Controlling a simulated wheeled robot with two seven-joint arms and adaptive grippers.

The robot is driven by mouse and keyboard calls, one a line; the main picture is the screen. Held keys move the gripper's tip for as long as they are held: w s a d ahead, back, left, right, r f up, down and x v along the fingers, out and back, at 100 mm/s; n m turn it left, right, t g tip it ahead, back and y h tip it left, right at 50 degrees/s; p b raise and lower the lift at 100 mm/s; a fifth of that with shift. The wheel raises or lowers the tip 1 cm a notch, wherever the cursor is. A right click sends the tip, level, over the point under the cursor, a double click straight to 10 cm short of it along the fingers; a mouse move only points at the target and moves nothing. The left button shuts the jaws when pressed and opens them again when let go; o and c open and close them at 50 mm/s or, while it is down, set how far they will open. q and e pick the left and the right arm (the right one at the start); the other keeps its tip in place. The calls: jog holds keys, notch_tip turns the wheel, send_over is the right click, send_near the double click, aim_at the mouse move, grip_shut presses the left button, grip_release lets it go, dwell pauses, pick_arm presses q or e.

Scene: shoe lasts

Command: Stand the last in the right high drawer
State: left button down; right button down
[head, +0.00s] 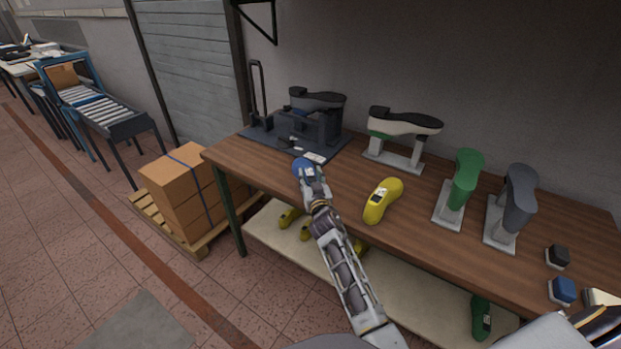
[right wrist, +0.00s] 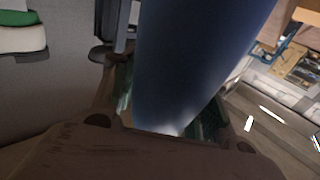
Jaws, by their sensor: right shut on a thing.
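A blue last (head: 302,168) is in my right gripper (head: 310,184), over the left part of the wooden bench near its front edge. The gripper is shut on it. In the right wrist view the blue last (right wrist: 195,60) fills the middle, between the fingers, and its far end runs out of the picture. In the head view the gripper hides part of it, and I cannot tell whether it touches the bench. I see no drawer that I can make out. My left gripper is not in view.
A yellow last (head: 382,201) lies on the bench (head: 340,185). A shoe on a stand (head: 400,132), a green last (head: 460,185) and a grey last (head: 515,195) stand behind and right. A dark fixture (head: 312,118) is at the back left. Yellow lasts (head: 290,216) lie on the lower shelf.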

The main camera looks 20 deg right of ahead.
jog(key=c, duration=0.8)
grip_release()
jog(key=shift+o, duration=0.2)
jog(key=shift+s, duration=0.1)
jog(key=s+a, duration=0.1)
jog(key=s, duration=1)
jog(key=shift+s+a, duration=0.25)
jog(key=shift+s, duration=0.15)
jog(key=shift+c, duration=0.6)
